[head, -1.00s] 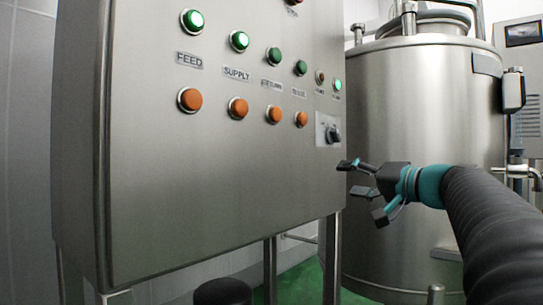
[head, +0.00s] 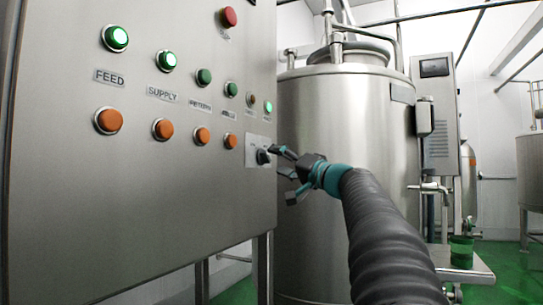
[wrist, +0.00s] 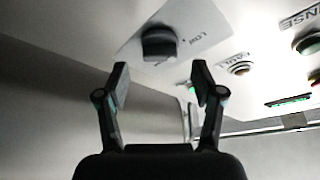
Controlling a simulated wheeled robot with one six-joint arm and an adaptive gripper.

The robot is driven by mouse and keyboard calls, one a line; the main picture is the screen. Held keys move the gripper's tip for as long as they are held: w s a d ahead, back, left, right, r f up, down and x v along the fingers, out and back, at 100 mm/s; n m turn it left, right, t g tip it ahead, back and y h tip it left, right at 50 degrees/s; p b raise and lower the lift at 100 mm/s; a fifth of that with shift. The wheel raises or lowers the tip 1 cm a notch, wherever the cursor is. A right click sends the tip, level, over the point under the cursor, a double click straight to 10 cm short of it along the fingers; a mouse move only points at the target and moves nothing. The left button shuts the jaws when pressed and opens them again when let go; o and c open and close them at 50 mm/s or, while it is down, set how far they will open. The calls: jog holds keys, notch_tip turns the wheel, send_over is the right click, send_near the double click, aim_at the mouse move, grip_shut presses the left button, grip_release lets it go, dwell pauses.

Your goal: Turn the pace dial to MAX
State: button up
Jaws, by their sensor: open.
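The pace dial (head: 263,157) is a black knob on a pale plate (head: 252,146) at the lower right edge of the steel control panel. In the wrist view the dial (wrist: 159,43) shows just beyond and above the fingertips, with the word LOW on its plate (wrist: 200,30). A MAX mark cannot be made out. My gripper (head: 283,162) is to the right of the dial in the head view. In the wrist view my gripper (wrist: 160,80) is open and empty, its two fingers spread below the dial and apart from it.
Green lamps (head: 115,38) and orange buttons (head: 108,120) line the control panel (head: 120,210). A red button (head: 228,17) sits near its top. A small button (wrist: 238,68) is near my right finger in the wrist view. A large steel tank (head: 345,120) stands behind my arm.

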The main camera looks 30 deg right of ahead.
aim_at(269, 157)
jog(key=shift+p+x, duration=0.3)
jog(key=shift+x, duration=1.35)
jog(key=c, duration=1.1)
